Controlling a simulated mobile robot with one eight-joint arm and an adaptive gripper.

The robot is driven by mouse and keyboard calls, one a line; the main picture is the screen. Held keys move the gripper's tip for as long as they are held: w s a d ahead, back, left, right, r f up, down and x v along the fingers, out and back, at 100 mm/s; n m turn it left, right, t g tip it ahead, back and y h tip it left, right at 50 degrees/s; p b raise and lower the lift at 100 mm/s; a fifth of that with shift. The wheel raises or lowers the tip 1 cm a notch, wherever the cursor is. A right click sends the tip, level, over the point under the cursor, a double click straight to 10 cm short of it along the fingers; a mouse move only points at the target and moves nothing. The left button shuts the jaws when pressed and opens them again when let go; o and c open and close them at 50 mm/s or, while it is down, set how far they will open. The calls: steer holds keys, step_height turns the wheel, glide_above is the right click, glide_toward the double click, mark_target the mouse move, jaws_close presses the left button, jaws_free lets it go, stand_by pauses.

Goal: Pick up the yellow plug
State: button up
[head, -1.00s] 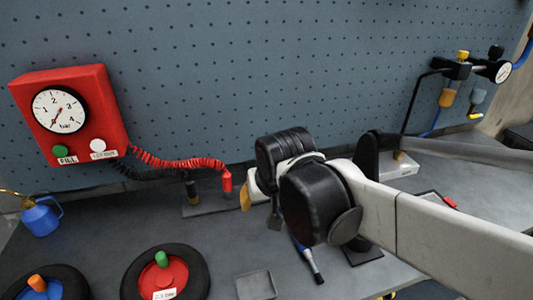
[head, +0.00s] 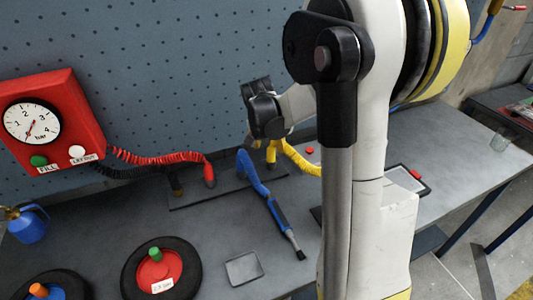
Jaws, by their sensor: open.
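The yellow plug (head: 271,152) stands upright on a dark rail (head: 225,188) at the back of the bench, in the head view. A yellow coiled hose (head: 300,160) runs from it to the right and goes behind my arm. My gripper (head: 262,138) is open, close above and around the top of the plug. The gripper's dark body hides the plug's top, and I cannot tell whether the fingers touch it.
A blue hose (head: 247,165) rises just left of the yellow plug and leads to a blue-handled tool (head: 285,225). A red plug (head: 209,174) and a dark plug (head: 177,186) stand further left. A square tray (head: 244,269) lies in front.

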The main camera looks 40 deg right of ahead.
mark_target(271, 154)
steer(key=b+x, duration=0.2)
steer(key=x, duration=0.4)
steer(key=shift+w+d+f+b, duration=0.1)
steer(key=shift+d+f+b, duration=0.1)
steer(key=shift+f+b, duration=0.15)
steer(key=shift+r, duration=0.1)
jaws_close()
